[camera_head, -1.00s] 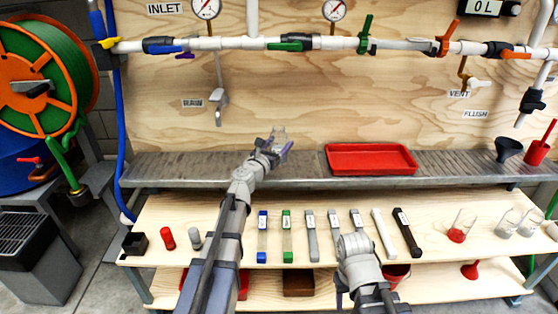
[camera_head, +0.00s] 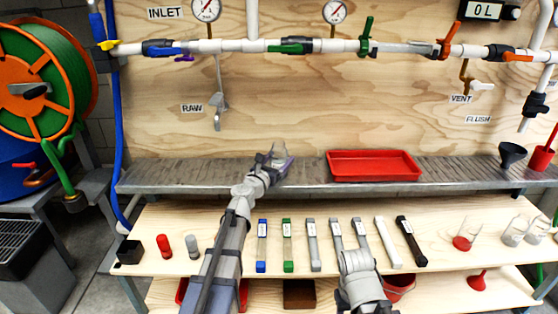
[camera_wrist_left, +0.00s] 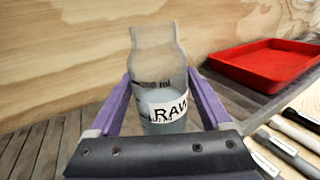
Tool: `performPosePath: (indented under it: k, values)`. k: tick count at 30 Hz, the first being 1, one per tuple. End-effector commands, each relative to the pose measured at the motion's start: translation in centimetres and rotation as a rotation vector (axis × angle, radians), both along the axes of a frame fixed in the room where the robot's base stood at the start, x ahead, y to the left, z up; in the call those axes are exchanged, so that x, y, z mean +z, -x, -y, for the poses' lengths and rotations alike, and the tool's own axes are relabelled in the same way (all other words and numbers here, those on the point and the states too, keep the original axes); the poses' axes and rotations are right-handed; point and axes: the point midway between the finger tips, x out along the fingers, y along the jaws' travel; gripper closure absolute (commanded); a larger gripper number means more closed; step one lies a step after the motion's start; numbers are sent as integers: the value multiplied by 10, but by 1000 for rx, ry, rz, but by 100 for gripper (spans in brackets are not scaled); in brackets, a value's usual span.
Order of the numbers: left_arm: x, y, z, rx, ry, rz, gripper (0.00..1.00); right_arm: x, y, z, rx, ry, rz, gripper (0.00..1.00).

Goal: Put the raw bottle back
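The raw bottle (camera_head: 278,153) is a clear bottle, upright between the fingers of my left gripper (camera_head: 277,165), just above or on the grey metal shelf (camera_head: 310,172). In the left wrist view the bottle (camera_wrist_left: 160,75) has a white RAW label and cloudy liquid. The purple fingers of the left gripper (camera_wrist_left: 158,112) press its two sides. Its base is hidden, so I cannot tell whether it touches the shelf. The RAW sign (camera_head: 192,108) and the tap (camera_head: 217,110) are on the wooden wall, left of the bottle. My right arm is low in the middle; its fingers cannot be made out.
A red tray (camera_head: 373,174) lies on the shelf to the right. On the lower board are several coloured bars, a red cylinder (camera_head: 164,246) and beakers (camera_head: 467,235). The shelf left of the gripper is clear.

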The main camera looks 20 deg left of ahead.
Motion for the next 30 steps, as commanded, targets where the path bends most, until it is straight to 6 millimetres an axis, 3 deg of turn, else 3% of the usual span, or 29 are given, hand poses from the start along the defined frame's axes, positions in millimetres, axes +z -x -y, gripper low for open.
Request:
performPosePath:
  k: [4,14,24,30]
  values:
    - [0,0,0,0,0,0,0,0,0,0,0,0,0,46]
    - [6,1,0,0,0,0,0,6,0,0,-1,0,0,46]
    - [3,70,-12,3,0,0,0,3,0,0,-1,0,0,46]
    - [3,101,-19,2,0,0,0,3,0,0,-1,0,0,46]
